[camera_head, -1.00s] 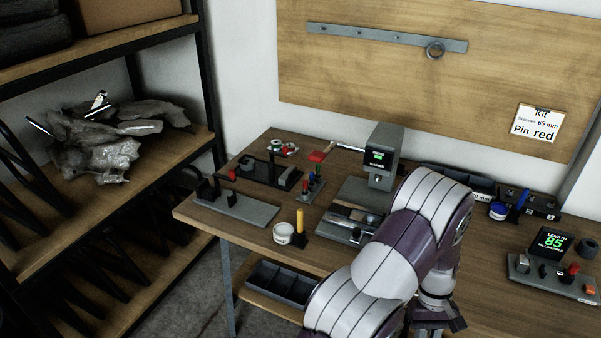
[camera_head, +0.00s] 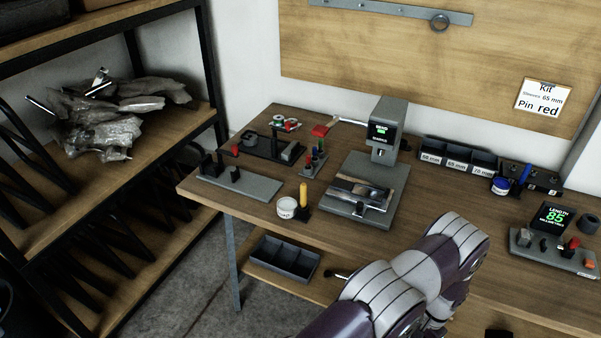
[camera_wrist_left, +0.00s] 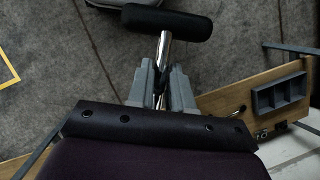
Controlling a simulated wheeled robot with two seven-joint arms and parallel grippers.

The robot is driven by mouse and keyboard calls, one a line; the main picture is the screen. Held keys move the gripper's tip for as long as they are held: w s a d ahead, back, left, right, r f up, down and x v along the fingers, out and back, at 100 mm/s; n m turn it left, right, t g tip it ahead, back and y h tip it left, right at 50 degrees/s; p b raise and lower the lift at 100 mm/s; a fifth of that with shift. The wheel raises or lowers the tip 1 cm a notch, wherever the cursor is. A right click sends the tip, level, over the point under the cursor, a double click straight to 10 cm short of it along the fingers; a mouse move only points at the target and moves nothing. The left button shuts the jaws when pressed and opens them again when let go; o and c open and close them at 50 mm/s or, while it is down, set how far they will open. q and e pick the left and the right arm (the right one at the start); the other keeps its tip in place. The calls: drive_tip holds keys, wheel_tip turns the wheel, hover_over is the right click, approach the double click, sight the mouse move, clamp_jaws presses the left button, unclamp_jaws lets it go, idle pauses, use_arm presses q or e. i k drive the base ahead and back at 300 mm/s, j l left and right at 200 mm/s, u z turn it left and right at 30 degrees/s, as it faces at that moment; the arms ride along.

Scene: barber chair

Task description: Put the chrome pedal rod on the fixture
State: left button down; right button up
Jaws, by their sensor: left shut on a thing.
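In the left wrist view, my left gripper (camera_wrist_left: 161,92) is shut on the chrome pedal rod (camera_wrist_left: 164,50). A black cylindrical pad (camera_wrist_left: 167,22) crosses the rod's far end. In the head view one of my arms blocks the lower middle, and no gripper or held rod can be made out there. A grey plate with black uprights (camera_head: 243,184), which looks like a fixture, lies on the bench's left end. Another grey base with a bright metal plate (camera_head: 366,192) stands under the display unit, so I cannot tell which is the fixture. My right gripper is not in view.
A white tub (camera_head: 287,208) and a yellow-handled tool (camera_head: 303,196) stand near the front edge. A compartment tray (camera_head: 285,259) sits on the lower shelf. A length gauge (camera_head: 555,222) is at right. The bench (camera_head: 450,190) is bare between the middle base and the gauge.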

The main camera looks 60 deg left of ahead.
sight(269, 141)
drive_tip(key=k+j, duration=0.2)
drive_tip(key=j, duration=0.2)
drive_tip(key=k+j, duration=0.15)
drive_tip(key=j, duration=0.25)
drive_tip(key=k+j, duration=0.2)
drive_tip(key=j, duration=0.2)
drive_tip(key=k+j, duration=0.2)
drive_tip(key=j, duration=0.15)
drive_tip(key=k+j, duration=0.15)
drive_tip(key=j, duration=0.25)
